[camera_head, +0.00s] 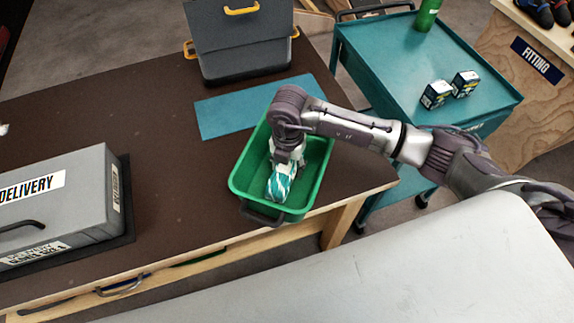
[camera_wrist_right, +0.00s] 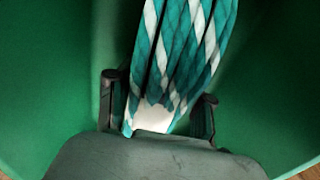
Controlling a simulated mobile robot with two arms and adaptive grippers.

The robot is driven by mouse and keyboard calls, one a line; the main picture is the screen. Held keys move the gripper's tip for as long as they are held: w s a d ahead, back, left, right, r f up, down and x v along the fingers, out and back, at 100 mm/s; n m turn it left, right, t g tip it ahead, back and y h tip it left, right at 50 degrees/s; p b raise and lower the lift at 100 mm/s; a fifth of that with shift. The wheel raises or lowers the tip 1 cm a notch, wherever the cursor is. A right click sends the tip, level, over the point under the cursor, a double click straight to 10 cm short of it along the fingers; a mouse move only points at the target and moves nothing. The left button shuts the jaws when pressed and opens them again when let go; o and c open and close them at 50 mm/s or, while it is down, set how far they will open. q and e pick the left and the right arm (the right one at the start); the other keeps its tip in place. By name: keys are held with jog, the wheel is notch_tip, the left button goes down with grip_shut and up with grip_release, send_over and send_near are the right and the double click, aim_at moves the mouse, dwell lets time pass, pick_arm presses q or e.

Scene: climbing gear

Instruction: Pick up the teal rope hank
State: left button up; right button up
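The teal rope hank (camera_head: 281,183), teal with white stripes, is in the green tub (camera_head: 238,180) on the dark brown table. My right gripper (camera_head: 288,157) points down into the tub over the hank's far end. In the right wrist view the hank (camera_wrist_right: 185,45) runs between the two fingers of my right gripper (camera_wrist_right: 158,112), one on each side and close to it. I cannot tell whether the fingers press on it. A small white patch shows at the hank's near end there. My left gripper is not in view.
The tub's walls surround the hank and gripper. A blue mat (camera_head: 222,112) lies behind the tub, with a grey case (camera_head: 240,45) beyond. A grey delivery box (camera_head: 70,195) is at left. A teal cart (camera_head: 390,65) with small boxes and a green bottle (camera_head: 427,15) stands right.

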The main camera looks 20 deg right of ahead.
jog(key=c, duration=0.6)
jog(key=shift+o, duration=0.2)
